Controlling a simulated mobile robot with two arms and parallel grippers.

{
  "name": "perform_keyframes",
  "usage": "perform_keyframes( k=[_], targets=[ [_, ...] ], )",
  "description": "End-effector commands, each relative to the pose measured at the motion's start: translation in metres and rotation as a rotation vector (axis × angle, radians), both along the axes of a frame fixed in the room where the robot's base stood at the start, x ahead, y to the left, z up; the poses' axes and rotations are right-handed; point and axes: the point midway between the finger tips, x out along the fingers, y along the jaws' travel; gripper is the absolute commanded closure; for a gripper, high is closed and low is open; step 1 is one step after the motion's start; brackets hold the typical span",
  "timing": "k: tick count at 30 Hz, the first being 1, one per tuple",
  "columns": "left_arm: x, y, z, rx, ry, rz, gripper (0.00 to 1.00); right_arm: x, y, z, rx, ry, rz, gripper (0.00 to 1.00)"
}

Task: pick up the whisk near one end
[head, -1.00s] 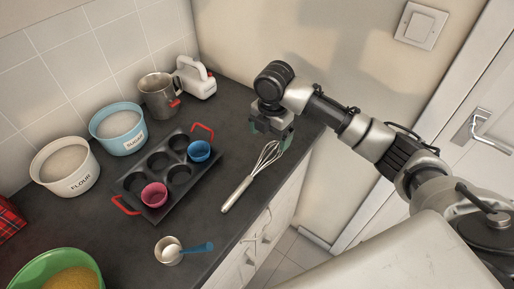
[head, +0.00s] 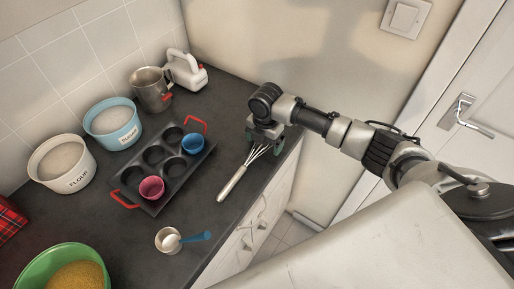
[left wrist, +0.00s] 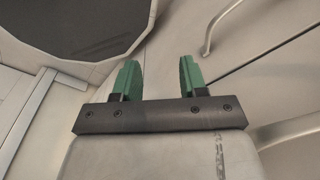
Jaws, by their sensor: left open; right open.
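The whisk (head: 234,180) lies on the dark counter, right of the muffin tray. Its metal handle points toward the lower left and its wire loops toward the upper right. My right gripper (head: 264,141) is at the wire end, over the loops, and hides the tip of them. Its jaws are open; I cannot tell whether they touch the wires. My left gripper (left wrist: 158,80) shows only in the left wrist view, with its green fingers apart and nothing between them.
The muffin tray (head: 187,179) with red handles holds a blue cup (head: 192,144) and a pink cup (head: 152,188). Bowls, a steel jug (head: 150,89) and a mixer (head: 186,70) stand behind.

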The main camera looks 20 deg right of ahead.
Motion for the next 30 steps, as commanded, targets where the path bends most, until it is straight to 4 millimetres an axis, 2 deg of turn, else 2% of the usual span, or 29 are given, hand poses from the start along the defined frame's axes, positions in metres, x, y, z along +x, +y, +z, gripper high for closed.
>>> perform_keyframes(
  k=[7, 15, 17, 25, 30],
  targets=[
    [-0.002, 0.001, 0.000, 0.001, 0.003, 0.001, 0.57, 0.000, 0.000, -0.002, 0.001, -0.001, 0.000, 0.13],
    [-0.007, 0.002, -0.001, 0.002, 0.011, 0.001, 0.57, 0.000, 0.000, -0.001, 0.001, -0.001, 0.000, 0.54],
    [-0.008, 0.002, -0.001, 0.002, 0.012, 0.001, 0.57, 0.000, 0.000, -0.001, 0.001, -0.001, 0.000, 0.60],
    [-0.008, 0.002, -0.001, 0.004, 0.012, 0.001, 0.57, 0.000, 0.000, 0.000, 0.001, -0.002, -0.001, 0.61],
    [-0.008, 0.002, -0.006, 0.004, 0.012, 0.001, 0.57, 0.001, 0.000, 0.012, 0.002, -0.003, -0.001, 0.61]
  ],
)
